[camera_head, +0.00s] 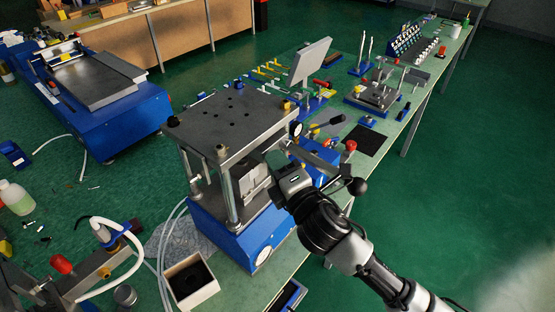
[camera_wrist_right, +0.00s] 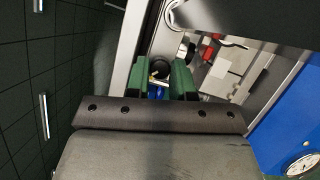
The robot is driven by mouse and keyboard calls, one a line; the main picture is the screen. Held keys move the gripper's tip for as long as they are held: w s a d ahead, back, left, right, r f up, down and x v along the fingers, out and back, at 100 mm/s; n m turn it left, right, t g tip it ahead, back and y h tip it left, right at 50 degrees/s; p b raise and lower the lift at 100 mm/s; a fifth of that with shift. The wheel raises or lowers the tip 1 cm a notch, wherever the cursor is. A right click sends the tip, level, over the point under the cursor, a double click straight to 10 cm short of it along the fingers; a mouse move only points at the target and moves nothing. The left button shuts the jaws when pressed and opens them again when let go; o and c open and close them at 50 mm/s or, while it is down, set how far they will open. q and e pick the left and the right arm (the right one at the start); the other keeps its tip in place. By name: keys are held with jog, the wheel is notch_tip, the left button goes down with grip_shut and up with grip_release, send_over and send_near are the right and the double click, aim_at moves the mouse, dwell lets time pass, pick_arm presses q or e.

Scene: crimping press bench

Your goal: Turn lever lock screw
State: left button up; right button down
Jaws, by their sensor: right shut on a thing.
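The press (camera_head: 232,120) has a dark top plate on metal columns above a blue base. A metal lever (camera_head: 320,160) with a black ball end (camera_head: 357,187) sticks out on its right side. My right gripper (camera_head: 272,165) is at the right side of the press, next to the lever. In the right wrist view its green fingers (camera_wrist_right: 164,78) are closed around a small dark round part (camera_wrist_right: 160,69), which appears to be the lever lock screw. The fingers hide much of it, and my gripper hides it in the head view. My left gripper is not in view.
The press gauge (camera_wrist_right: 303,165) and blue base lie close to my gripper in the wrist view. A white open box (camera_head: 191,283) stands in front of the press. A grey panel (camera_head: 310,62) and several fixtures stand farther along the green bench (camera_head: 395,128).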

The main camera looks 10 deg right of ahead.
dwell(0.3)
jog(key=c, duration=1.2)
grip_release()
jog(key=shift+c, duration=0.2)
jog(key=b+v, duration=0.3)
jog(key=v, duration=0.8)
jog(key=shift+w+f, duration=0.1)
